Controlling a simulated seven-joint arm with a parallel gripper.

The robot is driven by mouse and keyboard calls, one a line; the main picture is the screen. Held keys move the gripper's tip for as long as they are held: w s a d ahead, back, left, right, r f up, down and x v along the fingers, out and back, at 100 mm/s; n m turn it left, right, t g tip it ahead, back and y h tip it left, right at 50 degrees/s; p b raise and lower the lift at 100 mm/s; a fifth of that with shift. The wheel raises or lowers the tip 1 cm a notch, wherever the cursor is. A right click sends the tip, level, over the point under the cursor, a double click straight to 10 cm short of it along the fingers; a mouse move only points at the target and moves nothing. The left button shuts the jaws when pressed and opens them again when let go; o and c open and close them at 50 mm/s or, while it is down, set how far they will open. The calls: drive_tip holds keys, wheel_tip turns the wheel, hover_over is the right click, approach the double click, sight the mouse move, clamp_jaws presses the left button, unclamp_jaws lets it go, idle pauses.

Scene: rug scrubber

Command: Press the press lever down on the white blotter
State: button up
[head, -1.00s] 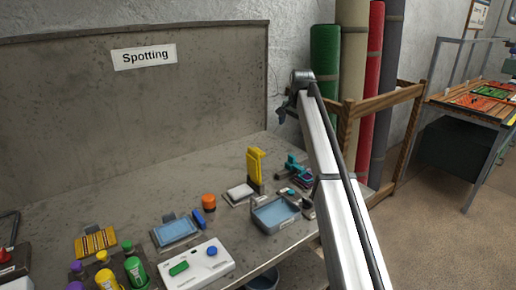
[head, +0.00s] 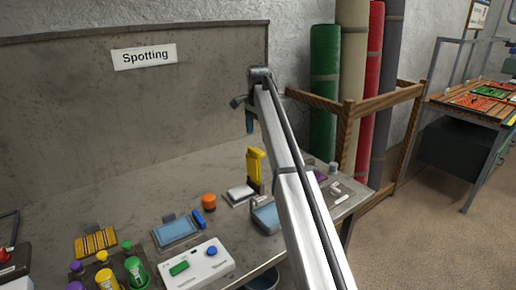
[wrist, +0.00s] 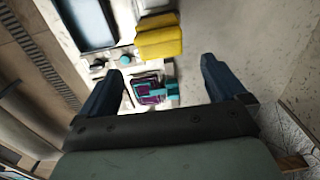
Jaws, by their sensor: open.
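The press lever (head: 254,168) is a yellow upright piece on the bench, standing at the white blotter (head: 239,193), a flat pad on a dark base. In the wrist view, the yellow lever (wrist: 160,37) lies beyond the fingertips, at the upper middle. My gripper (head: 249,124) is above the lever, apart from it, pointing down near the back board. In the wrist view my gripper (wrist: 162,76) shows two dark blue fingers spread wide with nothing held between them.
A teal and purple tool (wrist: 150,90) lies below the fingers in the wrist view. An orange jar (head: 208,201) and blue pad (head: 176,231) are to the left. The bench behind is clear.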

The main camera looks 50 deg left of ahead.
sight(258, 151)
wheel_tip(258, 151, down, 7)
drive_tip(key=shift+r, duration=0.2)
drive_tip(key=shift+c, duration=0.4)
drive_tip(key=c, duration=1.4)
drive_tip(key=shift+c, duration=0.2)
drive_tip(key=shift+s, duration=0.1)
